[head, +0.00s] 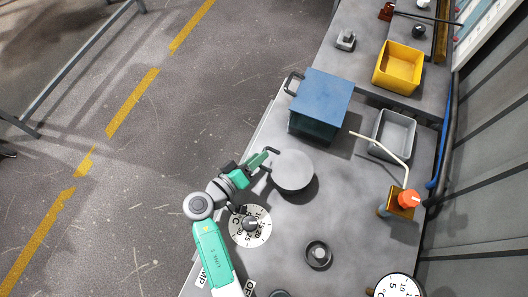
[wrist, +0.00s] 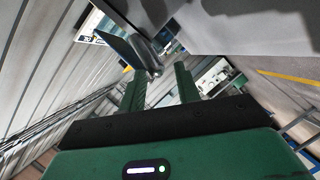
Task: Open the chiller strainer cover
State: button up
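A round grey lid (head: 293,170), which looks like the strainer cover, sits on the grey worktop left of its middle. A dark bar handle (head: 266,175) sticks out from its left side. My gripper (head: 266,157) is at the lid's left edge, beside the handle. In the wrist view my gripper (wrist: 158,78) has its two green fingers apart, with a clear gap between them. A grey metal part (wrist: 146,52) shows just beyond and between the fingertips; I cannot tell whether it touches them. What is under the lid is hidden.
A blue box (head: 322,95) with a side handle stands behind the lid. A dial (head: 250,225) lies close to my arm. A grey tray (head: 393,133), a yellow bin (head: 398,66) and an orange-knobbed valve (head: 408,199) stand to the right.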

jog(key=x, duration=0.3)
jog(key=shift+w+b, duration=0.15)
jog(key=shift+b, duration=0.15)
jog(key=shift+d+f, duration=0.1)
grip_shut()
jog(key=shift+r, duration=0.25)
